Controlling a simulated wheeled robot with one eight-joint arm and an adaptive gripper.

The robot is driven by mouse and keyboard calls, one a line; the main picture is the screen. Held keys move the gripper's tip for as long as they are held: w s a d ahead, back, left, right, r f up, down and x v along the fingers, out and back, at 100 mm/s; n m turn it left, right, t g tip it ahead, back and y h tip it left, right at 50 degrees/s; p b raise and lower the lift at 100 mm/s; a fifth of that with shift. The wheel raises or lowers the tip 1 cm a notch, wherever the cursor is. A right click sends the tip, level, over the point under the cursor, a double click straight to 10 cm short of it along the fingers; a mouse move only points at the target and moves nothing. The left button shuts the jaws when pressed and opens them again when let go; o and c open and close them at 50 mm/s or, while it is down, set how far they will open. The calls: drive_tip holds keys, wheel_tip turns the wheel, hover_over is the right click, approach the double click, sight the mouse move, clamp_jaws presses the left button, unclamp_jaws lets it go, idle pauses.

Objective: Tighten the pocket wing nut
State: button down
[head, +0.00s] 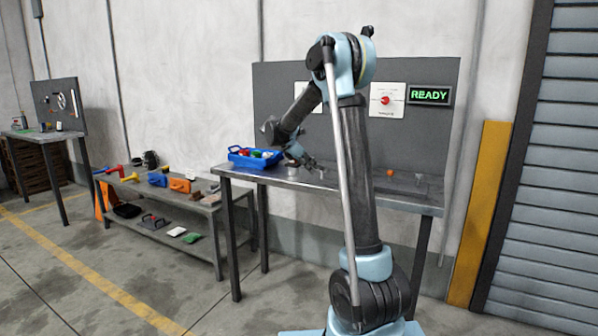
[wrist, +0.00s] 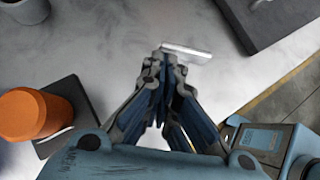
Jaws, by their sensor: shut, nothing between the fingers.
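My gripper (head: 312,163) is low over the left part of the metal workbench (head: 400,197) in the head view. In the wrist view my gripper (wrist: 166,62) is shut, fingertips together, with nothing seen between them. A small pale metal bar (wrist: 190,52) shows just beyond the fingertips; it may be the wing nut, but I cannot tell for sure. Whether the tips touch it is also unclear. No wing nut can be made out in the head view, where the gripper and bench details are very small.
In the wrist view, an orange cylinder (wrist: 28,113) stands on a dark pad at left, a grey round thing (wrist: 25,10) is at top left, and a dark plate (wrist: 275,15) at top right. A blue bin (head: 240,160) stands on the bench's left end. A READY sign (head: 429,95) hangs behind.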

drive_tip(key=shift+w+d, duration=0.15)
drive_tip(key=shift+w, duration=0.45)
drive_tip(key=shift+w+d, duration=0.25)
drive_tip(key=shift+w, duration=0.3)
drive_tip(key=shift+r, duration=0.1)
idle(0.9)
